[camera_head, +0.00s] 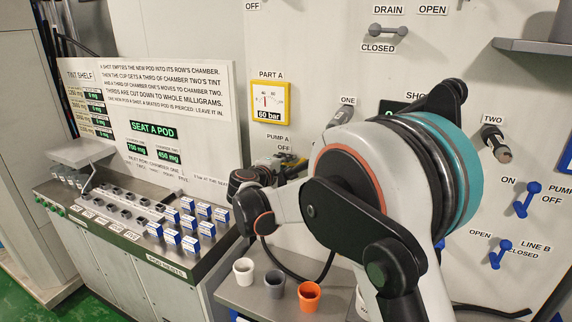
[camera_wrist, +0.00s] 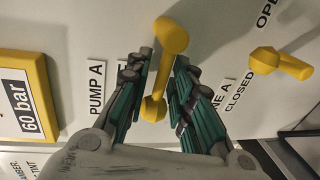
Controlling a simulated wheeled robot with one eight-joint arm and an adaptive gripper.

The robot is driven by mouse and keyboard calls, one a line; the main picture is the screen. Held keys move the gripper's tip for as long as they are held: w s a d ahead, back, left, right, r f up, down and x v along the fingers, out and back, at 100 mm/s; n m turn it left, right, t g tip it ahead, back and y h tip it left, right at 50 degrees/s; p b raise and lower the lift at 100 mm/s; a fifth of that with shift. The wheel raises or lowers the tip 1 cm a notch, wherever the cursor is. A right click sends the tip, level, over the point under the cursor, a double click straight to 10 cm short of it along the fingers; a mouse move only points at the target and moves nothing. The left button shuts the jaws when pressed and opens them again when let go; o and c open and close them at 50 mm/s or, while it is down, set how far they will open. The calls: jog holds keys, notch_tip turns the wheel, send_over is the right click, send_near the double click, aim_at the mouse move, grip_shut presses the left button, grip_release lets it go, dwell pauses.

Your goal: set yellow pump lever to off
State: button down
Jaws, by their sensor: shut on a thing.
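The yellow pump lever (camera_wrist: 171,36) is on the wall panel, beside the PUMP A label (camera_wrist: 97,88) in the wrist view. Its larger rounded end is toward the top of that view and its smaller end is lower, between the finger pads. My gripper (camera_wrist: 164,62) is shut on the lever's bar, with one finger on each side. The OFF label (camera_head: 285,148) shows under PUMP A in the head view; in the wrist view my finger mostly hides the label there. In the head view my arm and gripper largely cover the lever, so its setting is hard to tell.
Another yellow lever (camera_wrist: 280,64) sits close by at the LINE A label. A yellow PART A gauge (camera_head: 270,102) reads 60 bar. Blue levers (camera_head: 527,199) are at the right. White, grey and orange cups (camera_head: 309,296) stand on a ledge below my arm.

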jog(key=c, duration=1.7)
grip_release()
jog(key=shift+a+f, duration=0.1)
jog(key=shift+a, duration=0.1)
jog(key=shift+s, duration=0.1)
jog(key=v, duration=1.2)
